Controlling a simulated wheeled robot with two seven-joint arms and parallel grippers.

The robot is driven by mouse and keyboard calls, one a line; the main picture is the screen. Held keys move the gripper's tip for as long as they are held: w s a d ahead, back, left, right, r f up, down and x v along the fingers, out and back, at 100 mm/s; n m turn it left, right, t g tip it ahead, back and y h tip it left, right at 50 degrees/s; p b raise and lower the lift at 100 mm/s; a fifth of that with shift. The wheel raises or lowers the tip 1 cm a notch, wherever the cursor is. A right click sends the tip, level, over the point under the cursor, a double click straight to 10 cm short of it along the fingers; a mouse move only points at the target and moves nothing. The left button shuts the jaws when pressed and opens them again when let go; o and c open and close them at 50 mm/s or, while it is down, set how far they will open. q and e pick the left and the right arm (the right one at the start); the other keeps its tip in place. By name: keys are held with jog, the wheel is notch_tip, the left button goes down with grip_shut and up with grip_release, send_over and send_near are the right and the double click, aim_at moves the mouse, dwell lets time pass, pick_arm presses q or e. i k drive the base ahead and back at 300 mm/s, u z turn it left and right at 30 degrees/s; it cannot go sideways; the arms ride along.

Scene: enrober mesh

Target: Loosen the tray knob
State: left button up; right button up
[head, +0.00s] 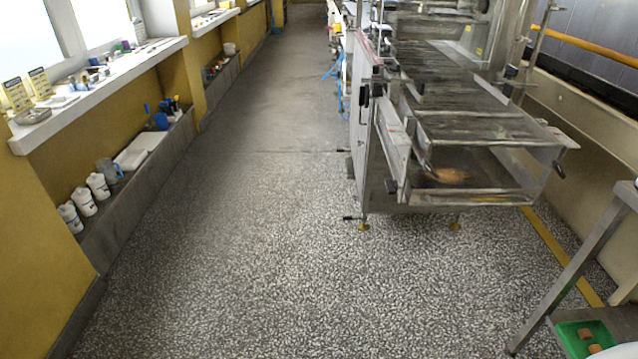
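The steel enrober machine (375,170) stands on the right side of the aisle, some way ahead. A shallow tray (485,192) with brown residue sits low at its near end, under the wire mesh (478,127). A small dark knob (391,186) shows at the tray's left side, and another dark knob (559,169) at its right side. I cannot tell which one is the tray knob, or how tight either is. Neither of my grippers is in view.
The speckled floor (250,270) ahead is clear. On the left, a window sill (100,85) and a low ledge (135,185) hold bottles and small items. At the lower right stand a steel table frame (575,270) and a green tray (585,340) with brown pieces.

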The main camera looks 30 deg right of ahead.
aim_at(392, 186)
jog(key=u, duration=0.1)
jog(key=i, duration=3.35)
jog(key=z, duration=3.5)
